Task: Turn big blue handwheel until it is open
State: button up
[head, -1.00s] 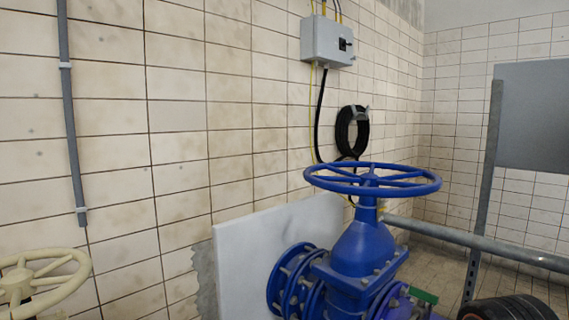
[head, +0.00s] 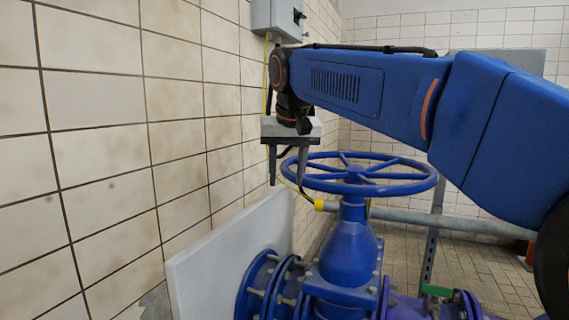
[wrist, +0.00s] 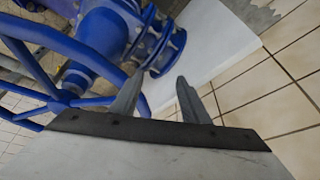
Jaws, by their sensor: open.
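The big blue handwheel (head: 372,188) lies flat on top of a blue valve body (head: 347,254) in the head view. My gripper (head: 287,180) points down at the wheel's left rim, with its two fingers apart. In the wrist view the fingers of my gripper (wrist: 157,97) are open with nothing between them. There the handwheel (wrist: 62,45) fills the left side, its rim beside the left finger. I cannot tell whether that finger touches the rim. The wheel's hub and spokes are in plain view.
A tiled wall (head: 110,120) runs close along the left, with a grey switch box (head: 279,20) high on it. A white panel (head: 225,262) leans beside the valve's flanges. A grey horizontal pipe (head: 450,222) runs behind the valve. Open floor shows at the right.

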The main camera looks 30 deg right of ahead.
aim_at(288, 170)
jog(key=w+d+r+m+h, duration=0.1)
jog(key=w+d+r+m, duration=0.15)
jog(key=w+r, duration=0.4)
jog(key=w+d+r+m, duration=0.2)
jog(key=w+d+r, duration=0.1)
jog(key=w+r, duration=0.4)
jog(key=shift+g, duration=0.3)
jog(key=x, duration=1.6)
jog(key=shift+s+d+f, duration=0.15)
jog(key=shift+s+d, duration=0.05)
jog(key=shift+d, duration=0.1)
grip_shut()
jog(key=shift+s+a+n+y, duration=0.2)
jog(key=shift+s+a+n, duration=0.2)
jog(key=shift+s+n, duration=0.55)
jog(key=shift+s+a+n+y, duration=0.2)
jog(key=shift+s+a+n, duration=0.2)
jog(key=shift+s, duration=1.05)
jog(key=shift+s+a+n+y, duration=0.2)
jog(key=shift+s+a+n, duration=0.4)
jog(key=shift+s, duration=0.65)
